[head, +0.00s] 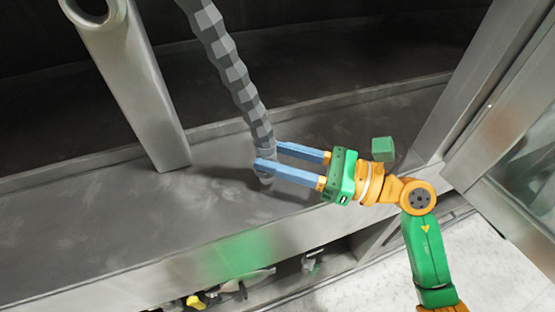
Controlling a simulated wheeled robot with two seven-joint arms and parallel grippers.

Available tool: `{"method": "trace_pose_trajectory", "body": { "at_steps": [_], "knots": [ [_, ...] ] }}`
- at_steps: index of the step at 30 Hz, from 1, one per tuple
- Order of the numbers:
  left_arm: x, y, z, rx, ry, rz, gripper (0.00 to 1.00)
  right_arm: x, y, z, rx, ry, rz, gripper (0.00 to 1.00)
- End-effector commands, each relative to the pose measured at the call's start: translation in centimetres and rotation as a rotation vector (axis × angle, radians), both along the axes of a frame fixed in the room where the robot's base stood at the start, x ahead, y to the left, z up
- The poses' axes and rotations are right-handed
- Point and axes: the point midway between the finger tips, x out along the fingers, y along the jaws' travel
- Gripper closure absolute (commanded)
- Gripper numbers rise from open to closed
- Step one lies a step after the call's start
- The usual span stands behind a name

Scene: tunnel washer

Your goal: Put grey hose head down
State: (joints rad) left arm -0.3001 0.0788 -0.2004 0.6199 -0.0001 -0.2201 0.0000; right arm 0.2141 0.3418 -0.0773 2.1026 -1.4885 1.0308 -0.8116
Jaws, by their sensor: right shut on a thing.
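The grey hose (232,75) is ribbed and hangs down from the top of the head view, slanting to the right. Its lower end, the hose head (264,148), is between the blue fingers of my right gripper (267,157). My right gripper is shut on it, just over or at the grey metal ledge; I cannot tell whether the end touches the ledge. The fingers partly cover the hose head. My left gripper is not in view.
A grey metal post (140,85) with a round opening on top stands left of the hose. The ledge (90,235) is bare to the left. A glazed door frame (500,130) is at the right. Several small items (225,287) lie under the ledge, above the pale floor (370,290).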

Motion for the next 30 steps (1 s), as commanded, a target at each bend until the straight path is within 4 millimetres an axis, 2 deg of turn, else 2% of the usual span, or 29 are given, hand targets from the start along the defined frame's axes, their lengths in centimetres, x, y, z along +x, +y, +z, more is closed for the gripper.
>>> {"method": "trace_pose_trajectory", "body": {
  "at_steps": [3, 11, 12, 15, 30],
  "knots": [
    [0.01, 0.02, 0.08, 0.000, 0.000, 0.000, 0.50, -0.02, -0.01, -0.78, 0.001, -0.001, -0.001, 1.00],
    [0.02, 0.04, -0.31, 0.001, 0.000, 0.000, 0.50, -0.02, -0.03, -1.09, 0.000, -0.003, 0.000, 1.00],
    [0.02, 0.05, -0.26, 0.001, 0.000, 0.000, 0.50, -0.03, -0.03, -1.04, 0.000, -0.003, -0.001, 0.54],
    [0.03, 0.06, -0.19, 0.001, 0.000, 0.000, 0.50, -0.02, -0.03, -0.96, 0.000, -0.003, -0.001, 0.30],
    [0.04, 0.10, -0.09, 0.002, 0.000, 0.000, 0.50, -0.09, -0.31, -0.85, -0.002, -0.001, -0.002, 0.30]
  ]
}}
